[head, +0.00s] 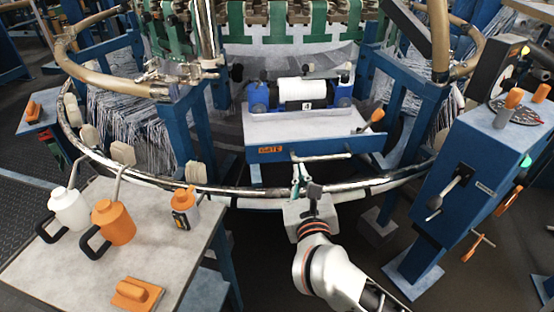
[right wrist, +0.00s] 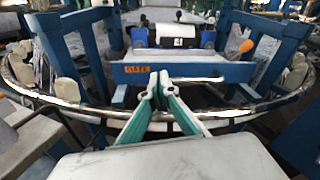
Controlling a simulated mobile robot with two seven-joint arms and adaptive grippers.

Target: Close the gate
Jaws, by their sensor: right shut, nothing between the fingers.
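The gate (head: 330,145) is a blue panel labelled GATE with a pale grey top, between blue posts at the loom's front. Its orange label also shows in the right wrist view (right wrist: 137,69). A thin pale bar (head: 325,157) runs along its front face. An orange-tipped lever (head: 376,116) stands at its right end. My right gripper (head: 297,168) is shut and empty, in front of the gate and close to the bar. In the right wrist view its green fingers (right wrist: 153,88) meet near the bar's left end; I cannot tell whether they touch it. My left gripper is out of view.
A curved metal rail (head: 240,191) crosses in front of the gate, near my right gripper. A table (head: 60,265) at left holds a white can (head: 68,210), an orange can (head: 114,222) and orange tools. A blue control box (head: 470,185) stands at right.

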